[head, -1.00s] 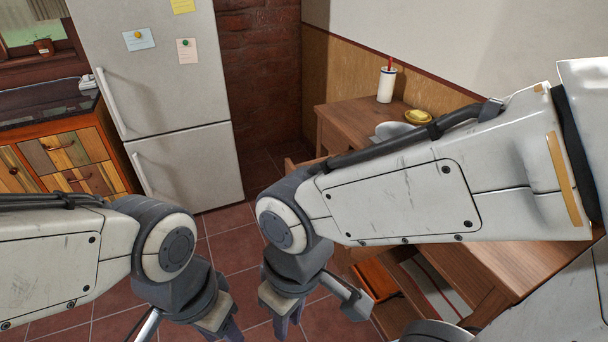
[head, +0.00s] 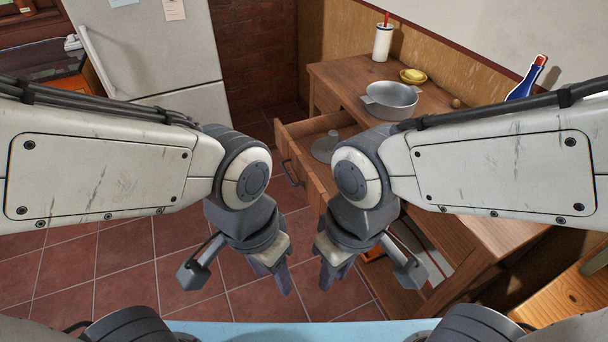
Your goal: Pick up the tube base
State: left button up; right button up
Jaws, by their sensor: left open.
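A grey, round, flat-bottomed piece with a short raised neck (head: 325,148), which looks like the tube base, lies in the open drawer (head: 300,166) of the wooden table. My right arm's wrist hides part of the drawer close to it. My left gripper (head: 273,281) is open and empty, pointing down over the tiled floor, in front of the drawer and apart from it. My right gripper (head: 333,278) points down beside it, with nothing seen in it; its finger gap is too small to judge.
The wooden table (head: 345,77) carries a grey pot (head: 390,98), a white cylinder with a red top (head: 383,42), a yellow item (head: 412,76) and a blue bottle (head: 525,82). A fridge (head: 150,45) stands at the back left. Tiled floor (head: 125,255) is free at left.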

aim_at(322, 149)
jog(key=u, duration=0.05)
jog(key=k, duration=0.25)
jog(key=u, duration=0.65)
jog(key=i, duration=1.5)
jog(key=z, duration=0.55)
